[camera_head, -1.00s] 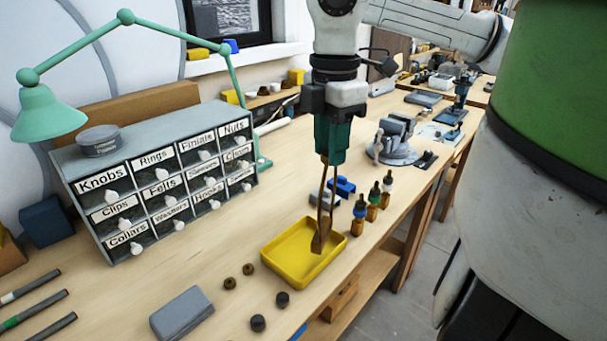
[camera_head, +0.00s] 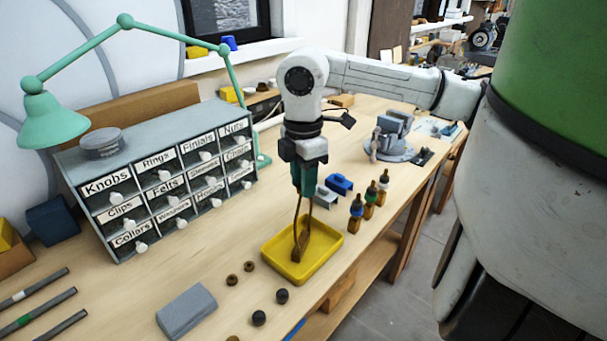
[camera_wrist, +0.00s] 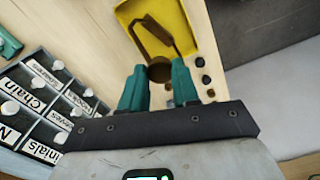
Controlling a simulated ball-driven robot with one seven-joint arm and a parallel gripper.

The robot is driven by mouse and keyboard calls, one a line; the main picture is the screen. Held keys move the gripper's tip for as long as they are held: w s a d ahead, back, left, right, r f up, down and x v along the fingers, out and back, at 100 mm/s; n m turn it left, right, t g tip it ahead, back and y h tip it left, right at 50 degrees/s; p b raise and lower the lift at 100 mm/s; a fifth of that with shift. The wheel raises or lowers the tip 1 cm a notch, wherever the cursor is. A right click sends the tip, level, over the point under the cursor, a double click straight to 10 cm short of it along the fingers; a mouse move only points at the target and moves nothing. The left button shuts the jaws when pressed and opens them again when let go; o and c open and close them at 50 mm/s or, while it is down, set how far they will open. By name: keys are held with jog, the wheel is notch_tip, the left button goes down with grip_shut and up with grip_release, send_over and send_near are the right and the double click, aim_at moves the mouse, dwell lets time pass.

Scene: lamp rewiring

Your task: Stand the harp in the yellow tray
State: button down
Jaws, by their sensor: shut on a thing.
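The harp (camera_head: 302,236) is a thin brown loop with a darker, broad part at its lower end. My gripper (camera_head: 303,190) is shut on its upper end, above the yellow tray (camera_head: 325,240). In the head view the harp hangs nearly upright, slightly tilted, with its lower end within the tray's outline. I cannot tell whether it touches the tray floor. In the wrist view the harp (camera_wrist: 155,30) extends away from between the green fingers (camera_wrist: 160,88), over the yellow tray (camera_wrist: 130,12).
Small dark knobs (camera_head: 258,318) and brown rings (camera_head: 232,280) lie in front of the tray. A grey block (camera_head: 186,311) lies at front left; a drawer cabinet (camera_head: 160,185) stands left.

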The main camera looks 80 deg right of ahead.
jog(key=c, duration=0.8)
grip_release()
notch_tip(320, 180, up, 12)
jog(key=b, duration=0.3)
dwell(0.3)
